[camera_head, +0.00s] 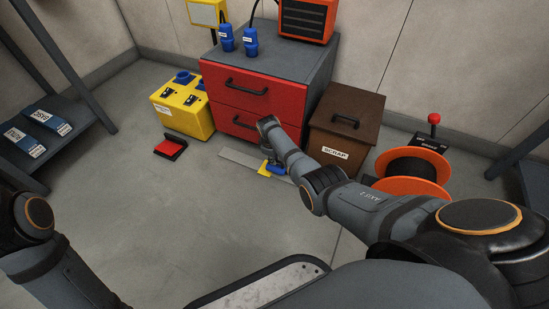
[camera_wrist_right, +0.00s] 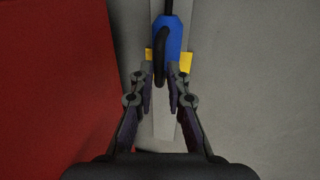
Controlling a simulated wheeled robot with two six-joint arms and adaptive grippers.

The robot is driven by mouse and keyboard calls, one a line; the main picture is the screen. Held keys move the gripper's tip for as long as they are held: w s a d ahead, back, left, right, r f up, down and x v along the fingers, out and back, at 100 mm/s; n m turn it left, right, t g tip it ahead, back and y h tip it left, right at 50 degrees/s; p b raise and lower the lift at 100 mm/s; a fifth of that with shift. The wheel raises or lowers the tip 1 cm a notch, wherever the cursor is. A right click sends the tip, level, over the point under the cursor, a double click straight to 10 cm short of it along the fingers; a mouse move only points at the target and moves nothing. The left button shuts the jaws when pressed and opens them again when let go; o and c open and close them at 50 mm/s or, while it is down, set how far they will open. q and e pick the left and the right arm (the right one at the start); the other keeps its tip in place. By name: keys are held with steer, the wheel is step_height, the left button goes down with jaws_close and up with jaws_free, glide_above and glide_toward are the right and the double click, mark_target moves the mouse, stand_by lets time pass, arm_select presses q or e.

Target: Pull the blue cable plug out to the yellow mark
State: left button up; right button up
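The blue cable plug (camera_head: 278,170) lies on a grey metal strip (camera_head: 238,157) on the floor, beside the yellow mark (camera_head: 263,170). In the right wrist view the plug (camera_wrist_right: 174,36) has a black cable at its far end and a black loop handle. Its near end overlaps the yellow mark (camera_wrist_right: 186,60), which shows on both sides. My right gripper (camera_wrist_right: 160,78) is over the strip, with its fingers apart on either side of the handle's near end. A gap shows between fingers and handle; contact cannot be told. My left gripper is out of view.
A red drawer cabinet (camera_head: 253,96) carries two more blue plugs (camera_head: 227,38) and an orange unit. A brown scrap box (camera_head: 345,128) and a cable reel (camera_head: 412,168) stand right. A yellow socket box (camera_head: 183,108) stands left. Floor at left front is clear.

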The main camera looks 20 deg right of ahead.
steer(key=shift+o, duration=1.4)
step_height(320, 180, up, 12)
steer(key=s+a, duration=0.1)
steer(key=shift+s+a, duration=0.25)
steer(key=shift+a, duration=0.1)
steer(key=shift+f, duration=0.1)
